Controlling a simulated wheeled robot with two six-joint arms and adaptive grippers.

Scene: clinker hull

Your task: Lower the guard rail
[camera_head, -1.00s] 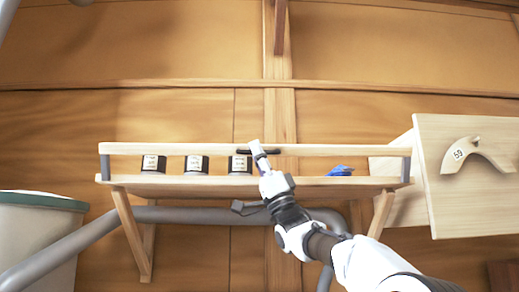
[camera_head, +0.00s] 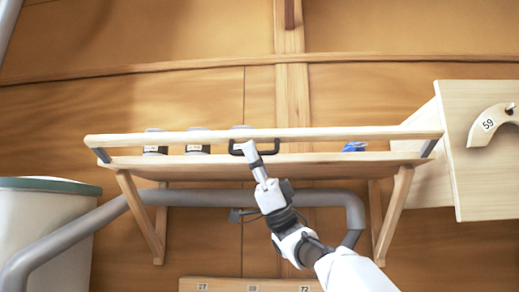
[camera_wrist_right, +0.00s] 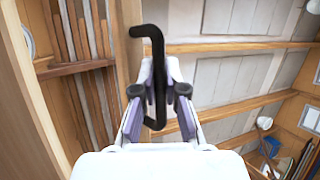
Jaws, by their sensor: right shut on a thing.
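The guard rail (camera_head: 340,134) is a long pale wooden bar along the front of a wooden shelf (camera_head: 310,166). Its grey end brackets lean outward, so the rail is tilted forward and stands a little above the shelf. A black handle (camera_head: 274,146) is fixed near its middle. My right gripper (camera_head: 248,148) is shut on the left part of this handle. In the right wrist view the black handle (camera_wrist_right: 152,36) runs between the fingertips of my right gripper (camera_wrist_right: 158,92). My left gripper is not in view.
Several dark jars with white labels (camera_head: 197,149) and a blue item (camera_head: 354,146) stand behind the rail. A pale cabinet panel (camera_head: 464,150) with a curved plate marked 59 is at the right. A bin (camera_head: 45,225) and a grey pipe (camera_head: 85,235) are at the lower left.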

